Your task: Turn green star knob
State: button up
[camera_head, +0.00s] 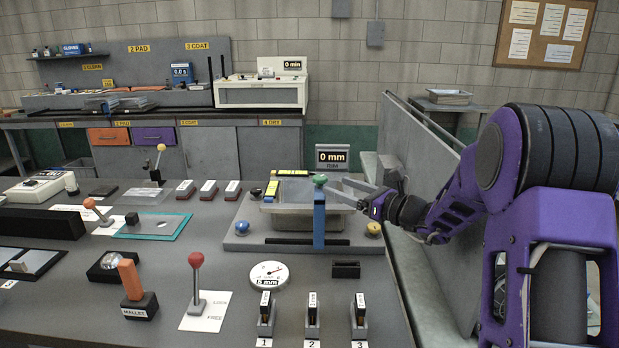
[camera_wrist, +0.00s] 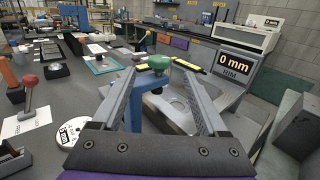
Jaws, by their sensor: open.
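The green star knob (camera_head: 319,180) tops the upright blue post (camera_head: 319,218) of a clamp-like fixture. It also shows in the wrist view (camera_wrist: 159,64). My gripper (camera_head: 338,186) is open and empty, reaching in from the right at about knob height. In the wrist view, my two fingers (camera_wrist: 158,74) are spread wide, with the knob between their tips in the picture. I see no finger touching the knob. Whether the knob lies between the fingers or just beyond the tips I cannot tell for sure.
The fixture's grey base (camera_head: 256,242) carries a blue ball knob (camera_head: 242,227) and a yellow ball knob (camera_head: 374,228). A RIM display (camera_head: 332,157) reading 0 mm stands behind. A red-knobbed lever (camera_head: 196,275) and a round gauge (camera_head: 269,275) stand in front. A grey panel rises at right.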

jog(key=x, duration=1)
jog(key=shift+a, duration=0.15)
jog(key=shift+w, duration=0.1)
grip_shut()
